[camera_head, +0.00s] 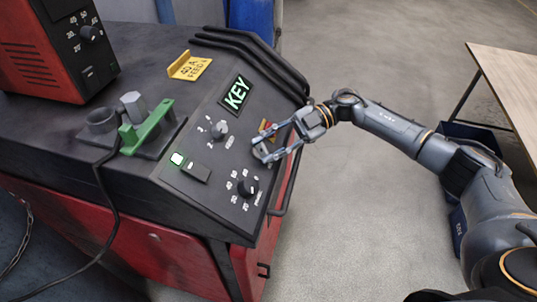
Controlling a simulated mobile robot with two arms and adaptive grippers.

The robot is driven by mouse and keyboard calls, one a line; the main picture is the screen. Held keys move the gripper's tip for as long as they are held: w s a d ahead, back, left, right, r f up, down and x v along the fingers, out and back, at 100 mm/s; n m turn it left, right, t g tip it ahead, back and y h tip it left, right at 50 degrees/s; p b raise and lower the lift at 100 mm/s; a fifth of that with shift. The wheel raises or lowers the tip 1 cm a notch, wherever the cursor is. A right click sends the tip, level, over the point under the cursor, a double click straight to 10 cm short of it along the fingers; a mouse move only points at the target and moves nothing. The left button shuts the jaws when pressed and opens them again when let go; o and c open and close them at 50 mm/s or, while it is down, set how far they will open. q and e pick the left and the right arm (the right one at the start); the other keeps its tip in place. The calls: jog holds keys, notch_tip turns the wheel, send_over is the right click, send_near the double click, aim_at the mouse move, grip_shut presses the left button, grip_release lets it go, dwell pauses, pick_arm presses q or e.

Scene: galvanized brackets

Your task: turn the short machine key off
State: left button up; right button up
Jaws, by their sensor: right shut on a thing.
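The sloped dark control panel (215,165) of the machine carries a lit green KEY sign (236,92). My right gripper (262,150) reaches in from the right, with its fingertips at the panel's right part. It is shut on the short machine key, which is mostly hidden by the fingers; I cannot tell which way it is turned. A small red and yellow piece (267,127) shows just above the fingers. My left gripper is out of view.
Black rails (262,62) run along the panel's upper right edge. A green-handled tool (146,127) sits left. A wooden table (507,75) stands far right.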

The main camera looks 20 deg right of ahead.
jog(key=n+g+h+b, duration=0.1)
jog(key=n, duration=0.1)
jog(key=n+g+h+b, duration=0.1)
jog(key=n, duration=0.1)
jog(key=shift+w+a+g, duration=0.1)
jog(key=shift+w+g, duration=0.05)
jog(key=shift+g, duration=0.15)
jog(key=shift+r+n+g+h+b, duration=0.1)
jog(key=shift+n+g+h+b, duration=0.5)
jog(key=shift+n+h+b, duration=0.6)
jog(key=shift+n+h, duration=0.3)
jog(key=shift+n, duration=0.1)
jog(key=o, duration=1.2)
jog(key=shift+c, duration=0.2)
